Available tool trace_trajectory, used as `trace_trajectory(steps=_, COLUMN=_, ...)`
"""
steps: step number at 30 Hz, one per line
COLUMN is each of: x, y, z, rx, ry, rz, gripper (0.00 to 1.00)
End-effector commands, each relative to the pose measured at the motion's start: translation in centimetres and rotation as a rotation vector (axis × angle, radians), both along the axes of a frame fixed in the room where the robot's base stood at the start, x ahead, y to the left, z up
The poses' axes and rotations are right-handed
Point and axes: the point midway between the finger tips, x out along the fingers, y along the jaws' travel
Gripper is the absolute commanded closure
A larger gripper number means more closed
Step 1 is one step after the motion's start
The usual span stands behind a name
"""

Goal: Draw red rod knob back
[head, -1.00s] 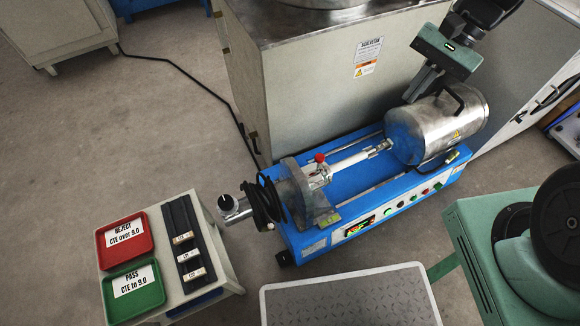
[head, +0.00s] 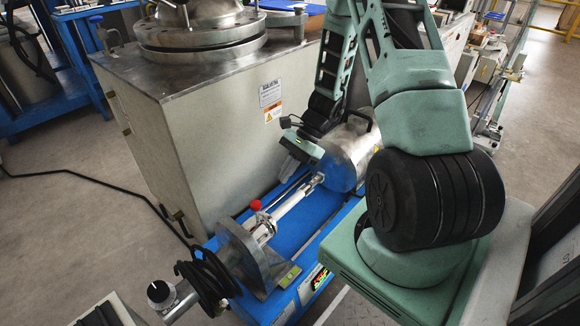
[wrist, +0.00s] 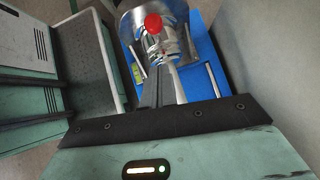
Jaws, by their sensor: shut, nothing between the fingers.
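The red knob (head: 255,205) stands up from the fitting at the near end of the rod (head: 293,200), on the blue bench machine (head: 283,229). The red knob also shows in the wrist view (wrist: 153,23) near the top middle, beyond the fingertips. My gripper (wrist: 160,75) is shut and empty, its fingers together and pointing toward the knob, apart from it. In the head view my gripper's green body is above the rod, near the silver cylinder (head: 345,158), to the right of and beyond the knob. Its fingertips are not clear there.
A large metal cabinet (head: 215,135) stands directly behind the machine, close to my gripper. Open floor (head: 80,230) lies to the left.

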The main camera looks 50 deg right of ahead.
Motion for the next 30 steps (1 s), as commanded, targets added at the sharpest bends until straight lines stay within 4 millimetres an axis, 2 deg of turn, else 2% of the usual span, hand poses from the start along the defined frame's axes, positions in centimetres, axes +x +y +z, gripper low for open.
trace_trajectory(steps=1, x=0.0, y=0.9, z=-1.3, rx=0.002, ry=0.003, rz=0.003, gripper=1.0)
trace_trajectory(steps=5, x=0.2, y=2.5, z=-3.2, rx=0.002, ry=0.001, rz=0.003, gripper=1.0)
trace_trajectory(steps=9, x=0.5, y=4.6, z=-3.2, rx=0.0, ry=0.0, rz=0.004, gripper=1.0)
trace_trajectory(steps=13, x=0.7, y=5.8, z=-3.3, rx=-0.001, ry=0.0, rz=0.002, gripper=1.0)
trace_trajectory(steps=26, x=0.8, y=6.3, z=-3.2, rx=-0.001, ry=0.0, rz=0.002, gripper=1.0)
trace_trajectory(steps=30, x=0.7, y=7.3, z=-3.2, rx=0.002, ry=0.0, rz=0.003, gripper=1.0)
